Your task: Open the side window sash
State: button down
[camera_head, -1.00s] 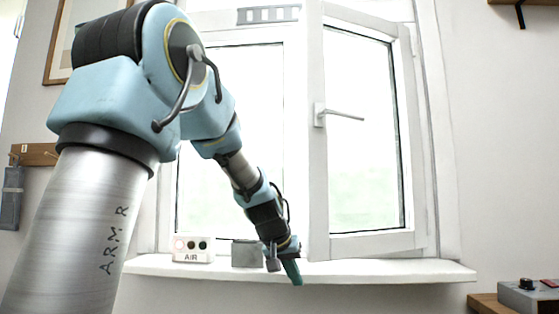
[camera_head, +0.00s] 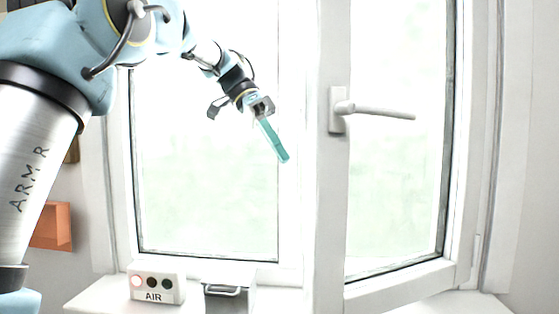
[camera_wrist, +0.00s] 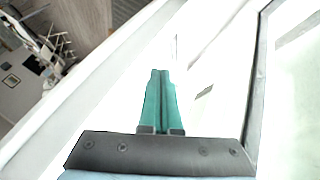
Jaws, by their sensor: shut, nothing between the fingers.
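The side window sash (camera_head: 333,215) is the white framed right-hand pane in the head view. It stands ajar, with its handle side swung into the room and its hinge side at the right. Its white handle (camera_head: 375,111) lies level, pointing right. My gripper (camera_head: 284,158) has teal fingers, shut and empty, pointing down and right. In the picture it is left of the sash's stile and a little below the handle, apart from both. The wrist view shows the shut fingers (camera_wrist: 160,75) against white frame parts; the handle cannot be made out there.
A white AIR box (camera_head: 155,289) with a glowing red lamp stands on the sill (camera_head: 95,297). A grey box with a handle (camera_head: 229,298) sits beside it. An orange box (camera_head: 52,226) is on the left wall. The space right of my gripper before the sash looks clear.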

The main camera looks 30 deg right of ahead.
jog(key=p+x, duration=0.1)
jog(key=x, duration=0.8)
jog(key=shift+f, duration=0.25)
jog(key=shift+s, duration=0.15)
